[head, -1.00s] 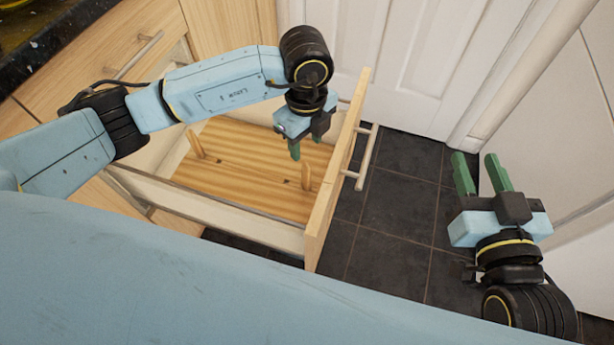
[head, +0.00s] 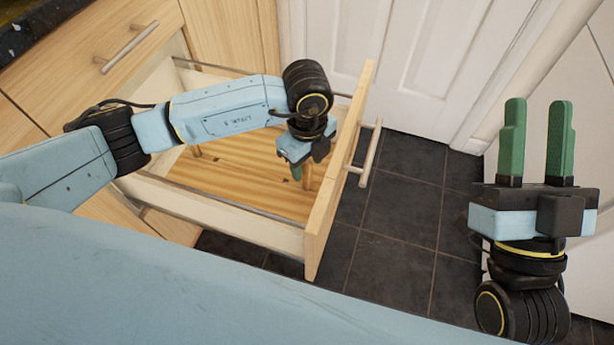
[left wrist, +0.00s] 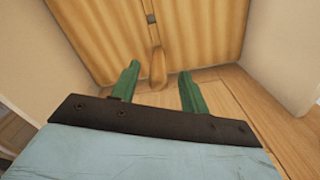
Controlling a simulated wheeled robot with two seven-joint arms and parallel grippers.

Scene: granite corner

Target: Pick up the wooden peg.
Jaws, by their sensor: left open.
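A wooden peg (head: 307,178) stands in the open drawer near its front panel. In the left wrist view the peg (left wrist: 158,69) shows between my left gripper's green fingertips, a little beyond them; I cannot tell whether either finger touches it. My left gripper (head: 297,173) is open and points down into the drawer beside the peg, partly hidden by its own wrist in the head view. My right gripper (head: 538,103) is open and empty, fingers up, right of the drawer.
The drawer (head: 230,221) has a slatted wooden floor, pale side walls and a front panel (head: 339,175) with a bar handle (head: 370,153). The dark tiled floor (head: 400,215) right of it is clear. A white door (head: 400,60) stands behind.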

